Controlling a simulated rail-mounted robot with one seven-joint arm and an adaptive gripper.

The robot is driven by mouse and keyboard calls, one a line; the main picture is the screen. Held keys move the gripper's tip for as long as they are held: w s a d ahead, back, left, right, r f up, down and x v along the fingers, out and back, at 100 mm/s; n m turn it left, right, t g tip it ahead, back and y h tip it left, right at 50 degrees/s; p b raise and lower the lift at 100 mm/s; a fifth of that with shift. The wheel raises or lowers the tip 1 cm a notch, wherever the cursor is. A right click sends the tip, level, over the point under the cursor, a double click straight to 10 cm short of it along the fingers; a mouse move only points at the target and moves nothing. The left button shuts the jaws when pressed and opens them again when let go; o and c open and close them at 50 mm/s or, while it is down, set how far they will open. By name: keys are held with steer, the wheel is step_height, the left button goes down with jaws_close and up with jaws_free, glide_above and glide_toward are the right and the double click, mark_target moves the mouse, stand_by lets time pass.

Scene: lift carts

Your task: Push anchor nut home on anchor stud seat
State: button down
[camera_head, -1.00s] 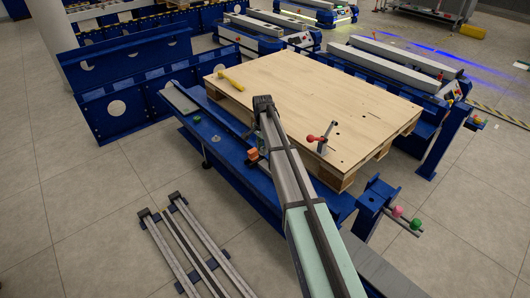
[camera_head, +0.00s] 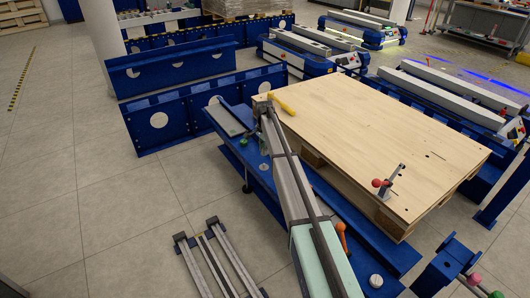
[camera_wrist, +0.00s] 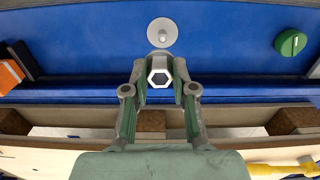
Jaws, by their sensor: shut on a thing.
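The anchor nut (camera_wrist: 160,77), a pale hexagonal ring with a dark hole, is held between the fingertips of my gripper (camera_wrist: 160,84) in the wrist view. The anchor stud seat (camera_wrist: 162,32), a grey round disc with a small stud, lies on the blue beam just above the nut in that picture. The nut appears offset from the seat, not around its stud; their height gap I cannot tell. In the head view a small pale disc (camera_head: 264,167), likely the seat, lies left of my arm.
A green knob (camera_wrist: 290,42) stands right of the seat, an orange block (camera_wrist: 10,75) at the left. A yellow hammer (camera_head: 283,103) lies on the wooden deck (camera_head: 390,130). A red-knobbed lever clamp (camera_head: 388,182) stands on the deck. The beam around the seat is clear.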

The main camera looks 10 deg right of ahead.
steer(key=shift+w, duration=0.2)
steer(key=shift+r+p, duration=0.15)
steer(key=shift+p, duration=0.35)
steer(key=shift+f+b, duration=0.45)
steer(key=shift+f, duration=2.45)
steer(key=shift+f, duration=0.2)
steer(key=shift+f, duration=0.7)
steer(key=shift+f, duration=1.1)
